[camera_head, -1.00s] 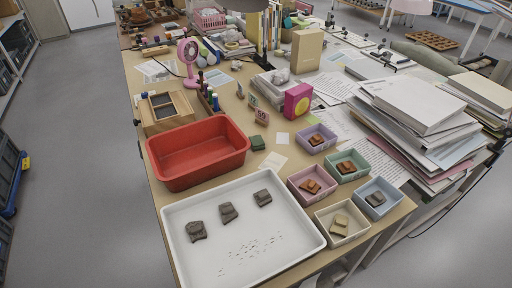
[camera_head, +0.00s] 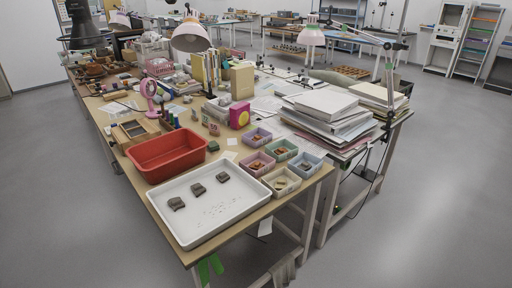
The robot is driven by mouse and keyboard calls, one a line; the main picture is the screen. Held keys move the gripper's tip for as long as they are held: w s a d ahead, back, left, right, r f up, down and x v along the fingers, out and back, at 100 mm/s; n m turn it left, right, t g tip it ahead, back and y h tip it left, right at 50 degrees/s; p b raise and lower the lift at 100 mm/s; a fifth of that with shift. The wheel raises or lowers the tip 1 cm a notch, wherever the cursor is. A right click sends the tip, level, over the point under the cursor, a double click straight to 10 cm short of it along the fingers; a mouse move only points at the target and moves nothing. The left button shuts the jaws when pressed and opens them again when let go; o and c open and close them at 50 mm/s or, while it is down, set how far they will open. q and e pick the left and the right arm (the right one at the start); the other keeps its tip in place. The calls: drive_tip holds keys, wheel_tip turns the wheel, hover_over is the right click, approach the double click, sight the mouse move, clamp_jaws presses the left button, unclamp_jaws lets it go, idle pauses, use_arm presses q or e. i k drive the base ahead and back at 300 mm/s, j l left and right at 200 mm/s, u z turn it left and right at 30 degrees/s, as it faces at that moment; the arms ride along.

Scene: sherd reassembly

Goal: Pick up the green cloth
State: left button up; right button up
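A grey-green cloth (camera_head: 284,272) hangs over the lower rail at the near end of the table, cut off by the bottom edge of the view. Bright green hanging pieces (camera_head: 210,268) show left of it, below the table's front corner; I cannot tell what they are made of. A small dark green block-like item (camera_head: 213,146) lies on the table beside the red tub; it may be folded cloth or a sponge. Neither of my grippers is in view.
A white tray (camera_head: 243,205) with three grey sherds lies at the table's near end. The red tub (camera_head: 165,154) is behind it. Small coloured boxes with sherds, including a cream one (camera_head: 281,187), stand right. Paper stacks (camera_head: 327,120) are farther right. Floor (camera_head: 420,210) at right is clear.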

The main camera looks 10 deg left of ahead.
sight(213, 146)
drive_tip(key=j+z, duration=0.1)
drive_tip(key=z, duration=0.35)
drive_tip(key=j+z, duration=0.1)
drive_tip(key=z, duration=0.4)
drive_tip(key=j+z, duration=0.1)
drive_tip(key=z, duration=0.35)
drive_tip(key=j+z, duration=0.1)
drive_tip(key=z, duration=0.85)
drive_tip(key=k+j+z, duration=0.15)
drive_tip(key=k+j, duration=2)
